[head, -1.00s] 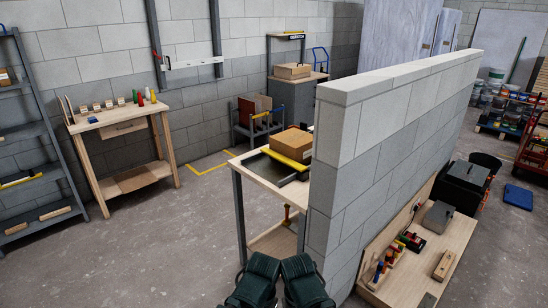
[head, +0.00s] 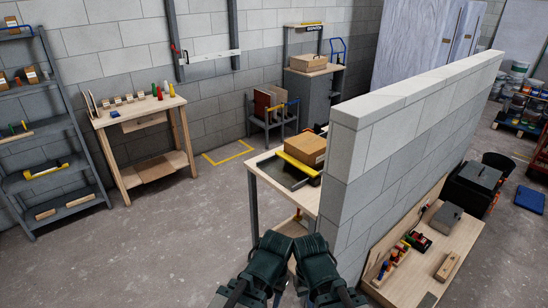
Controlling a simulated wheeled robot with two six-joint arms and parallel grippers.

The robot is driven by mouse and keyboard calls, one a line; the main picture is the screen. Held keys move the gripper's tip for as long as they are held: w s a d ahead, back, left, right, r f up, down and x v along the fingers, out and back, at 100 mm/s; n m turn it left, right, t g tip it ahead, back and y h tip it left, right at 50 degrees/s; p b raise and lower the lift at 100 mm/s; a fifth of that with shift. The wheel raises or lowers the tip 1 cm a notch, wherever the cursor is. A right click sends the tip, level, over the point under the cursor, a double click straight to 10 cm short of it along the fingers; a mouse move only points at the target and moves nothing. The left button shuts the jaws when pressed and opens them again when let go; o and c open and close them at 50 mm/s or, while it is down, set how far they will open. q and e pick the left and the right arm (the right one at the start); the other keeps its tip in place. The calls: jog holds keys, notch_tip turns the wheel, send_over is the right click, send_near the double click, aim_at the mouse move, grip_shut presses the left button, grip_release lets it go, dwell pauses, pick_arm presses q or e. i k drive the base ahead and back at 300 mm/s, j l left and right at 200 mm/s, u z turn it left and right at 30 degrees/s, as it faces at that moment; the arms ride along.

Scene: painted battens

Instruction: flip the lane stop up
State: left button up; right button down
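A yellow bar (head: 298,165), which looks like the lane stop, lies along the near side of a cardboard box (head: 307,147) on a wooden table. A dark tray or lane surface (head: 283,171) lies in front of it. The grey block wall hides the table's right part. I cannot tell whether the bar is raised or lowered. Two dark green links of my arms show at the bottom centre, short of the table. My grippers do not show.
The table (head: 262,162) stands left of the block wall (head: 385,130), which blocks the right side. A workbench (head: 140,112) and a shelf rack (head: 62,185) stand left. The floor (head: 150,245) between is clear.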

aim_at(299, 166)
jog(key=i+j, duration=0.25)
jog(key=i, duration=0.2)
jog(key=i+j+u, duration=0.1)
jog(key=i+j, duration=0.2)
jog(key=i, duration=0.2)
jog(key=i+j+u, duration=0.1)
jog(key=i+j, duration=0.15)
jog(key=i, duration=0.2)
jog(key=i+j, duration=0.15)
jog(key=i, duration=0.35)
